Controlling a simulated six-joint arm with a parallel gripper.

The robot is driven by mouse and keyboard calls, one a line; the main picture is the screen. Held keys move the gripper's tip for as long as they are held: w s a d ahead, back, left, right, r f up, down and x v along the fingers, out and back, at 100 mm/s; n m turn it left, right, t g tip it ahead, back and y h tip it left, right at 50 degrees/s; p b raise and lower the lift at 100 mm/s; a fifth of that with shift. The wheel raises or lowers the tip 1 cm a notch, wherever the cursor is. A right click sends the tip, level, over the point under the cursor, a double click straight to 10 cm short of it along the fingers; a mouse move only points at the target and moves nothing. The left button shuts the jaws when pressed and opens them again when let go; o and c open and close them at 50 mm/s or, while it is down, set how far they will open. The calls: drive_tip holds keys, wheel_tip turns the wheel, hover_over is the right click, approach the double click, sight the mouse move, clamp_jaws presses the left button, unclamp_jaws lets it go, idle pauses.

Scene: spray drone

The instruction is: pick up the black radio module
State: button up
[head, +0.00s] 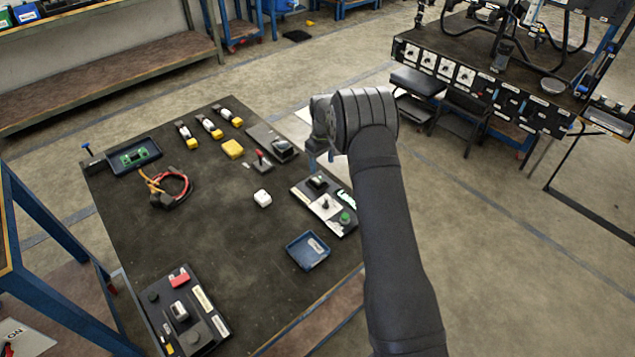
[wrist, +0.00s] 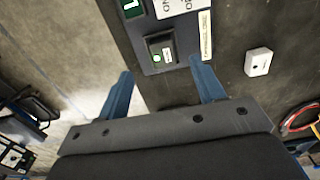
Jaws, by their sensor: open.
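A small black block with a white label, which looks like the black radio module (wrist: 154,43), sits on the dark panel (wrist: 131,42) in the wrist view. In the head view the same block (head: 318,182) is at the far end of the panel near the table's right edge. My gripper (wrist: 160,72) is open and empty. In the wrist view its two blue fingers point toward the block, with the block between and just past the tips. The gap between tips and block is hard to judge. In the head view my arm hides most of the gripper.
A dark plate with a black device (head: 284,147) lies farther back.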

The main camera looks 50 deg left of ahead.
sight(322, 182)
wheel_tip(322, 182, down, 9)
drive_tip(key=shift+a+f, duration=0.1)
drive_tip(key=shift+f, duration=0.05)
drive_tip(key=c, duration=1.2)
drive_tip(key=shift+o, duration=0.2)
